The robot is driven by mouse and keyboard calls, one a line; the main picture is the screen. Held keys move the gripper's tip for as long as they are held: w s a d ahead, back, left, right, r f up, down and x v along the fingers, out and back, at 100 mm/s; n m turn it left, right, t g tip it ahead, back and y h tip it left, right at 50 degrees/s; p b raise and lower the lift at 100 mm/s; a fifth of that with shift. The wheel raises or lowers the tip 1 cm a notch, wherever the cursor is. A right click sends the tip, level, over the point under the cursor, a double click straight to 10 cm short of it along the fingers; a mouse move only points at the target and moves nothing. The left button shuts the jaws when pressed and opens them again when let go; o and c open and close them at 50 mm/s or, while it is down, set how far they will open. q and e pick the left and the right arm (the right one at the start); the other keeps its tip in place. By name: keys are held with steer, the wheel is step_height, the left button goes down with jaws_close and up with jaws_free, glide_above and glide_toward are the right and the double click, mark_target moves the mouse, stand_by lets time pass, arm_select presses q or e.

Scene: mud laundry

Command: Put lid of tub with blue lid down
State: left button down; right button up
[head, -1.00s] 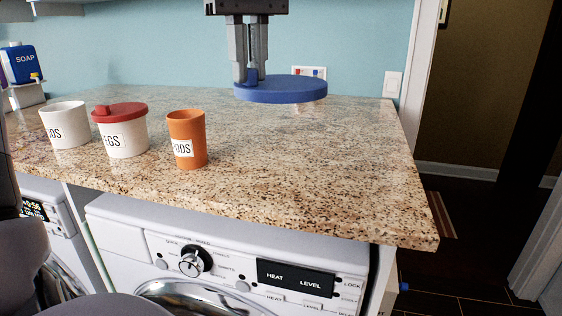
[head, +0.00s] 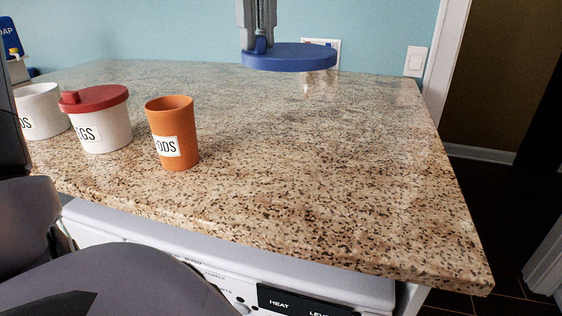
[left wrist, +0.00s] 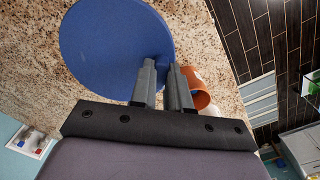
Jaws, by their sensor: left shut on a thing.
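My left gripper (head: 258,42) is shut on the blue lid (head: 292,58), gripping it by its raised handle. The lid is a flat round disc, held level above the back of the counter. In the left wrist view, the lid (left wrist: 112,48) extends beyond the fingertips of the left gripper (left wrist: 163,66), over the granite. A white tub (head: 40,106) with no lid on it and a partly hidden label stands at the far left of the counter. My right gripper is not in view.
A white tub with a red lid (head: 103,130) and an orange cup (head: 174,140) stand on the granite counter (head: 330,170), right of the lidless tub. The counter's middle and right are clear. A washing machine (head: 235,262) is below. An outlet is on the back wall.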

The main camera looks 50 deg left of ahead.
arm_select(q)
step_height(320, 180, down, 20)
steer(key=shift+s+r+b, duration=0.1)
steer(key=shift+r+b, duration=0.15)
steer(key=shift+b, duration=0.05)
steer(key=c, duration=1.5)
jaws_free()
steer(key=shift+f, duration=0.1)
steer(key=o, duration=0.4)
step_height(320, 180, up, 12)
steer(key=shift+r, duration=0.2)
